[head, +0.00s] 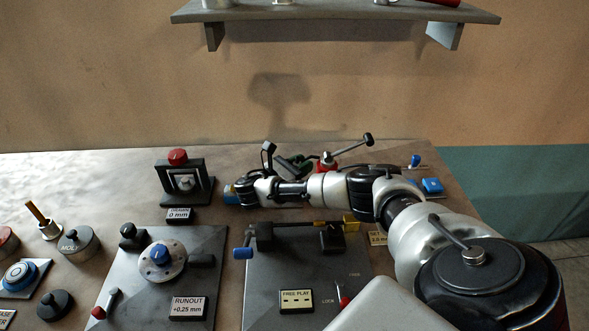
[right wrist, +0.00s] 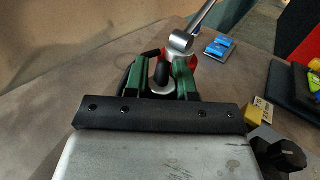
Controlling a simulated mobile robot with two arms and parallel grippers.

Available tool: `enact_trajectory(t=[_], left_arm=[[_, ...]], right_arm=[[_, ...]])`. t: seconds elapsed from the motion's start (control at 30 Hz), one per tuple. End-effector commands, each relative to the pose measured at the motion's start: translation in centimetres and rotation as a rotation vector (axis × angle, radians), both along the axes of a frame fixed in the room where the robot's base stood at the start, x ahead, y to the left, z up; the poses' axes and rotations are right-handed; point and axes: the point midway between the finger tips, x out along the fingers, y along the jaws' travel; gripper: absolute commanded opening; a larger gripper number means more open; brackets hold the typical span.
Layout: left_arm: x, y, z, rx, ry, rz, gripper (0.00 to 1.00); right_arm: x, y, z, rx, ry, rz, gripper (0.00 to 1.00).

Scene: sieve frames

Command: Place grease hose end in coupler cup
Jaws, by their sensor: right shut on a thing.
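My right gripper (head: 293,166) reaches in from the right over the back of the bench, mostly behind its own wrist. In the right wrist view its green fingers (right wrist: 161,76) are shut on a dark cylindrical piece (right wrist: 163,73), which looks like the grease hose end. A pale metal ring or tip shows at its near end. A black hose curves beside the left finger. The red and silver pump with a lever (head: 326,164) stands just past the fingers, and its lever also shows in the right wrist view (right wrist: 183,42). I cannot pick out the coupler cup for certain. My left gripper is not in view.
A blue block (head: 432,185) lies to the pump's right. The free play plate (head: 290,265) and runout plate (head: 150,285) stand in front of my arm. A dark stand with a red knob (head: 178,158) is to the left. A shelf (head: 335,14) hangs above.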

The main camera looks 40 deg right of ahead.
Motion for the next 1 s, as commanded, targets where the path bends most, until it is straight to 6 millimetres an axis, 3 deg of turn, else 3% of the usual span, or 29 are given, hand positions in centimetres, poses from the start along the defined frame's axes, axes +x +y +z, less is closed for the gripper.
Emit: enact_trajectory(t=[0.2, 0.33, 0.6, 1.0], left_arm=[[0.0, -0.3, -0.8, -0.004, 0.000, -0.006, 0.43], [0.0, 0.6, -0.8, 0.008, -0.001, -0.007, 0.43], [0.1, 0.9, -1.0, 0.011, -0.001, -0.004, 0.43], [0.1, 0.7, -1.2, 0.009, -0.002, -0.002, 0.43]], right_arm=[[2.0, 0.6, -1.3, 0.000, 0.000, -0.001, 0.00], [2.3, 0.6, -1.7, 0.000, 0.001, 0.000, 0.00], [2.3, 0.6, -5.1, 0.000, 0.002, -0.001, 0.00], [2.2, 0.6, -5.7, 0.000, 0.001, 0.000, 0.00]])
